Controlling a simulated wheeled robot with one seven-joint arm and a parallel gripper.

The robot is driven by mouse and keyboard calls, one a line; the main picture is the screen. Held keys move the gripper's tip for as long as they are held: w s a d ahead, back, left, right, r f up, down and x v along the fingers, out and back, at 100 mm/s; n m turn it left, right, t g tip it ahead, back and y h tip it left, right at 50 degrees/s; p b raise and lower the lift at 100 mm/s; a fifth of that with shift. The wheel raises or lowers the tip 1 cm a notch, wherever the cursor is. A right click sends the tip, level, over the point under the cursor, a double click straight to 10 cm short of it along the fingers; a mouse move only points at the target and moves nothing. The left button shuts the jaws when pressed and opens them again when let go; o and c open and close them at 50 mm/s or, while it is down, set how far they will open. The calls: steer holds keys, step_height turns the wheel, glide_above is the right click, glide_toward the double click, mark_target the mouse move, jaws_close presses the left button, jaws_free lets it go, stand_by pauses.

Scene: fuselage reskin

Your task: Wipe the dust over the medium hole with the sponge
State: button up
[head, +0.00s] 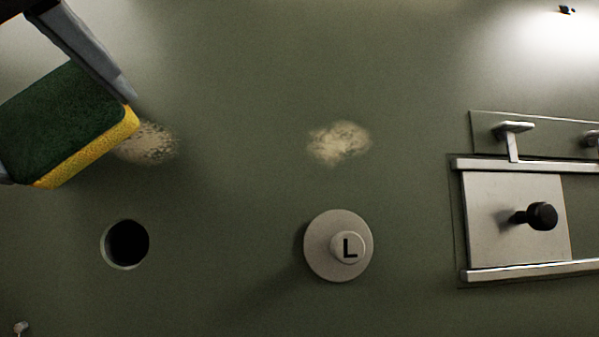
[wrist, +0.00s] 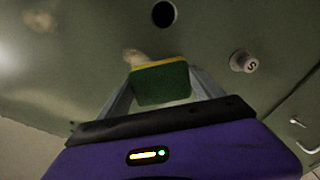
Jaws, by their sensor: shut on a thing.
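My gripper (head: 68,136) is shut on the sponge (head: 50,125), gripping it between its two fingers at the left of the head view. The sponge is dark green with a yellow layer. In the wrist view the gripper (wrist: 163,86) holds the sponge (wrist: 160,88) with its yellow edge toward the panel. A pale dust patch (head: 155,143) lies just right of the sponge, which hides its left edge. I cannot tell whether they touch. An open dark hole (head: 127,244) is below this dust; it also shows in the wrist view (wrist: 164,13).
A second dust patch (head: 338,143) lies above a round plug marked L (head: 325,262). A metal plate with a black knob (head: 542,216) sits between rails at the right. The green panel (head: 230,190) between is clear.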

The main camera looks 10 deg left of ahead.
steer(key=shift+x, duration=1)
stand_by(0.7)
steer(key=shift+s, duration=0.1)
steer(key=shift+w+d+b, duration=0.15)
steer(key=shift+w+d, duration=0.15)
steer(key=shift+d, duration=0.85)
steer(key=shift+w+d+b, duration=0.1)
steer(key=shift+w+d, duration=0.25)
steer(key=shift+d, duration=0.85)
steer(key=shift+w+d+b, duration=0.15)
steer(key=shift+w+d, duration=0.15)
steer(key=shift+d, duration=1.25)
steer(key=shift+s+a+p, duration=0.15)
steer(key=shift+s+a, duration=0.15)
steer(key=shift+a, duration=1.05)
steer(key=shift+s+a+p, duration=0.1)
steer(key=shift+s+a, duration=0.2)
steer(key=shift+a, duration=1)
steer(key=shift+s+a+p, duration=0.15)
steer(key=shift+s+a, duration=0.15)
steer(key=shift+a, duration=1.05)
steer(key=shift+v, duration=2.95)
steer(key=shift+s+d, duration=0.1)
